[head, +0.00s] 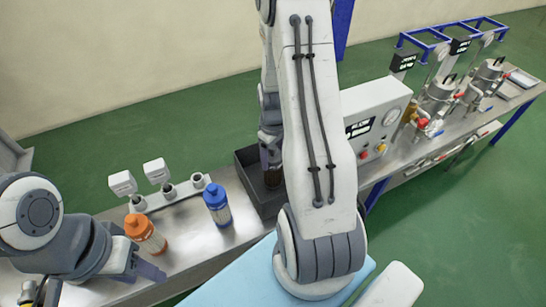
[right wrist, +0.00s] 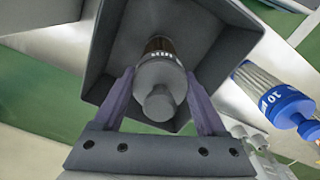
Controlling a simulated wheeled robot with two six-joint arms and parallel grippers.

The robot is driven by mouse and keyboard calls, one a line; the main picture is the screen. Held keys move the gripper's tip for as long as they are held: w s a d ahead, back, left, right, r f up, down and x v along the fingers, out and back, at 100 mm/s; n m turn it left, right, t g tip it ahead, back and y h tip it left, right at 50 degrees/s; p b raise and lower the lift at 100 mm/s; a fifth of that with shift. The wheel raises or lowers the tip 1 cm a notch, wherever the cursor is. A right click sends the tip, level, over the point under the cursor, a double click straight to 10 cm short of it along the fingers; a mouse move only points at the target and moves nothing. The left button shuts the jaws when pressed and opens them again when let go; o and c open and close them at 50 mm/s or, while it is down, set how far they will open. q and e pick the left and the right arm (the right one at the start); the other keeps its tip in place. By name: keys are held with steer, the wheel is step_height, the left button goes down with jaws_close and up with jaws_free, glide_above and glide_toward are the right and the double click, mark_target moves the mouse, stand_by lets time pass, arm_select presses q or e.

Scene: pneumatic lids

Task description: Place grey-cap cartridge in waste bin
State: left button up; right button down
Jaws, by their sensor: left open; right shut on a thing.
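The grey-cap cartridge (right wrist: 160,78) has a dark brown body and a grey cap. My right gripper (right wrist: 163,92) is shut on it, one finger on each side of the cap. The dark grey waste bin (right wrist: 122,42) lies behind the cartridge in the right wrist view, its walls around it. In the head view the brown cartridge body (head: 271,179) shows within the bin's outline (head: 262,205), partly hidden by my right arm. Whether it touches the bin floor cannot be told. My left gripper (head: 152,272) is open and empty, near the orange-cap cartridge.
An orange-cap cartridge (head: 146,234) and a blue-cap cartridge (head: 217,205) stand on the steel bench, left of the bin. Behind them is a row of ports with white lids (head: 122,183). A control box (head: 377,112) and metal vessels (head: 438,97) stand to the right.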

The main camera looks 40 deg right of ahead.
steer(key=shift+r, duration=0.1)
jaws_free()
steer(key=shift+f, duration=0.2)
step_height(320, 180, up, 12)
steer(key=p, duration=0.2)
steer(key=shift+r+p, duration=0.2)
steer(key=shift+p, duration=0.1)
steer(key=s+a+r+n, duration=0.1)
steer(key=a+r, duration=0.2)
steer(key=a, duration=0.7)
steer(key=s+a+r+n, duration=0.1)
steer(key=a+r+n, duration=0.15)
steer(key=a, duration=0.65)
steer(key=s+a+r+n+y, duration=0.1)
steer(key=s+a+r+n, duration=0.1)
steer(key=s+a, duration=1)
steer(key=s+r, duration=0.1)
steer(key=s, duration=0.1)
steer(key=shift+s+r, duration=0.2)
steer(key=shift+s, duration=0.2)
